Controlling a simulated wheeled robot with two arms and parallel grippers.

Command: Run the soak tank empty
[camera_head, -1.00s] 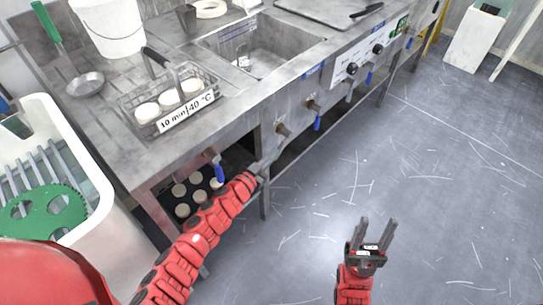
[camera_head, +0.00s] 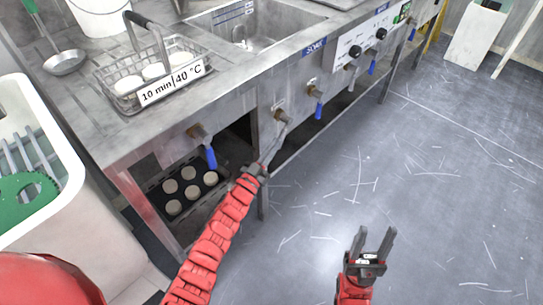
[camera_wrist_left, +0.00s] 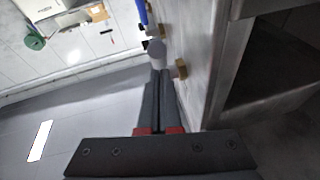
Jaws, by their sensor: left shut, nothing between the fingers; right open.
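The soak tank (camera_head: 262,30) is a steel basin in the counter, at the top of the head view, with a blue SOAK label (camera_head: 314,48) on the front edge. Its inside is partly cut off. Valves stick out of the front panel below: a left one with a blue handle (camera_head: 211,158), a middle brass one (camera_head: 282,117), and a blue-handled one (camera_head: 319,109) under the label. My left gripper (camera_head: 276,143) is shut and empty just below the middle valve. In the left wrist view its fingertips (camera_wrist_left: 158,72) are at a grey round end (camera_wrist_left: 156,48); contact is unclear. My right gripper (camera_head: 373,242) is open and empty over the floor.
A wire basket (camera_head: 123,87) with white discs and a 10 min/40 °C sign stands on the counter. A dark rack (camera_head: 151,191) of round pieces sits on the shelf below. A white tub (camera_head: 70,190) is at left.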

